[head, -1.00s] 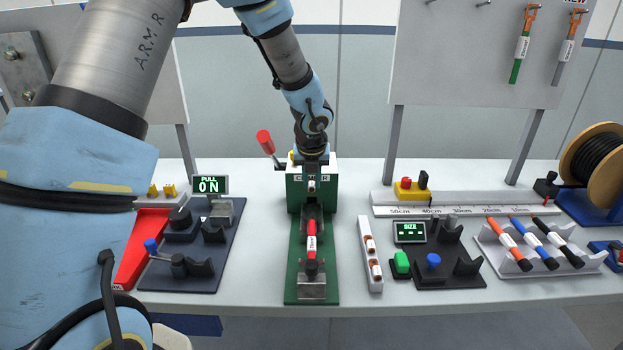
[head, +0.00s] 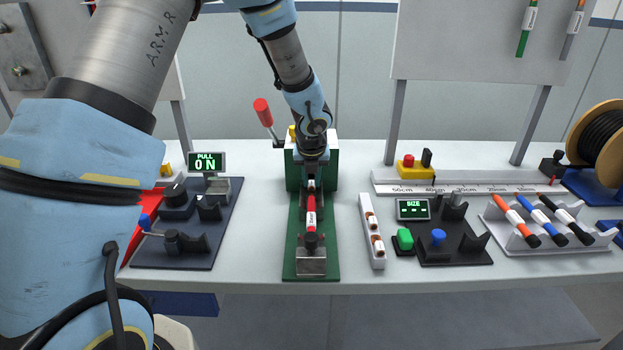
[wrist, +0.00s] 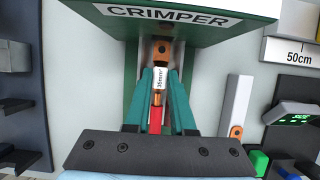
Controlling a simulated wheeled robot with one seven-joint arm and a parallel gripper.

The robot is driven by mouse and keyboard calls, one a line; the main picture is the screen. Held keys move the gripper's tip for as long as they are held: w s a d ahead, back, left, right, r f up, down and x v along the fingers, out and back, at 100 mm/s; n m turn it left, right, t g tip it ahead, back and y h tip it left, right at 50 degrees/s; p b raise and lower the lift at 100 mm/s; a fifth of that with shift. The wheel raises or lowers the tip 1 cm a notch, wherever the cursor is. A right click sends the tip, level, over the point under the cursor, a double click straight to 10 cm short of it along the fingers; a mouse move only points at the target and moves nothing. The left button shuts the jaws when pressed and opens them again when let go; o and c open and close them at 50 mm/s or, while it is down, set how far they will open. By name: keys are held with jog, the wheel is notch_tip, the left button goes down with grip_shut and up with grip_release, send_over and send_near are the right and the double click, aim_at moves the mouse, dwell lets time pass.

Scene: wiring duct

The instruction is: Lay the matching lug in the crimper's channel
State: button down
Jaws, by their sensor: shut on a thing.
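The green crimper (head: 294,172) stands at the middle of the bench, and its name shows on the head in the wrist view (wrist: 240,12). Its grey metal channel (wrist: 180,55) lies below that head. My gripper (wrist: 160,76) is shut on a copper lug (wrist: 164,50) with a white size label, too small to read surely. The lug points toward the channel, in line with it; whether it touches the floor is unclear. A red cable (head: 311,212) lies along the crimper's green base, its black end at a metal block (head: 311,262). The cable (wrist: 155,121) runs behind the lug.
A white rack (head: 371,232) with copper lugs stands right of the crimper. The size gauge (head: 413,209) and cable tray (head: 550,240) are farther right. The pull tester (head: 207,162) is left. The crimper's red lever (head: 262,111) stands raised.

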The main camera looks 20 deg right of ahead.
jog(key=c, duration=0.7)
grip_release()
jog(key=shift+r, duration=0.1)
jog(key=v, duration=1)
jog(key=shift+s+r, duration=0.1)
jog(key=shift+r, duration=0.2)
